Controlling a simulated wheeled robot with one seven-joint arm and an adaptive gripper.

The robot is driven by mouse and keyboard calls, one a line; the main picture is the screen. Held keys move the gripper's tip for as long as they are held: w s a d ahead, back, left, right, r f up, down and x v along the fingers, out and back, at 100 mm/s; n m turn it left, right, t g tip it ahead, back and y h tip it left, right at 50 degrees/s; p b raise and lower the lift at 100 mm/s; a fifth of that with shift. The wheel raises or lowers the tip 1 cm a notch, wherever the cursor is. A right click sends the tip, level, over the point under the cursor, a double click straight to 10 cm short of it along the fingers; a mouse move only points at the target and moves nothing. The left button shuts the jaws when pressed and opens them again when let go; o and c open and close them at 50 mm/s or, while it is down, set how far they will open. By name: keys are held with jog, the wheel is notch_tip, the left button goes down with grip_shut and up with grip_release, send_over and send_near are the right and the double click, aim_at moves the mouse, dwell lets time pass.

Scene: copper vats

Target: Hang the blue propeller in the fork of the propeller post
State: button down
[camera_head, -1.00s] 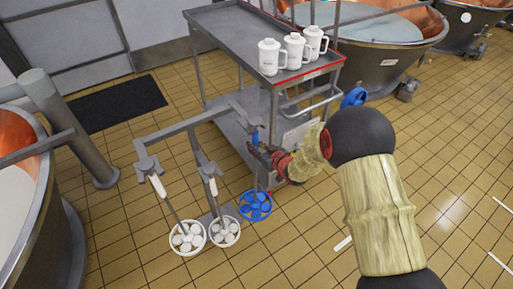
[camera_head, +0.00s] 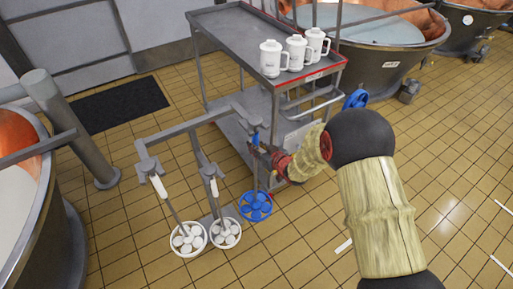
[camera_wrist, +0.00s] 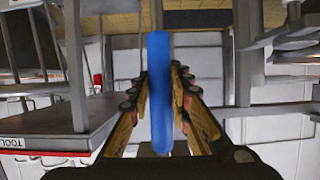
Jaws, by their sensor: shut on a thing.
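The blue propeller (camera_head: 256,206) hangs upright, its round caged head low above the floor at the right of the propeller post (camera_head: 184,125). Its blue handle is at the post's right-hand fork (camera_head: 254,123). My gripper (camera_head: 262,149) is shut on the handle just below that fork. In the wrist view the blue handle (camera_wrist: 159,85) runs upright between my gripper's fingers (camera_wrist: 160,100). Whether the handle sits inside the fork or just in front of it cannot be told. Two white propellers (camera_head: 188,239) (camera_head: 226,232) hang from the post to the left.
A grey metal cart (camera_head: 235,30) with several white jugs (camera_head: 296,50) stands right behind the post. Copper vats stand at the left (camera_head: 30,200) and back right (camera_head: 370,45). A blue caster wheel (camera_head: 356,99) shows beside the cart. Tiled floor in front is clear.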

jog(key=shift+w+a+r+b, duration=0.15)
jog(key=shift+w+a, duration=0.25)
jog(key=shift+w, duration=0.2)
jog(key=shift+w+a+b, duration=0.15)
jog(key=shift+w+a, duration=0.2)
jog(key=shift+w, duration=0.2)
jog(key=shift+w+a+f+b, duration=0.1)
jog(key=shift+f+b, duration=0.75)
jog(key=shift+f, duration=0.2)
dwell(1.4)
jog(key=c, duration=1.6)
grip_release()
jog(key=shift+f, duration=0.1)
jog(key=shift+o, duration=0.2)
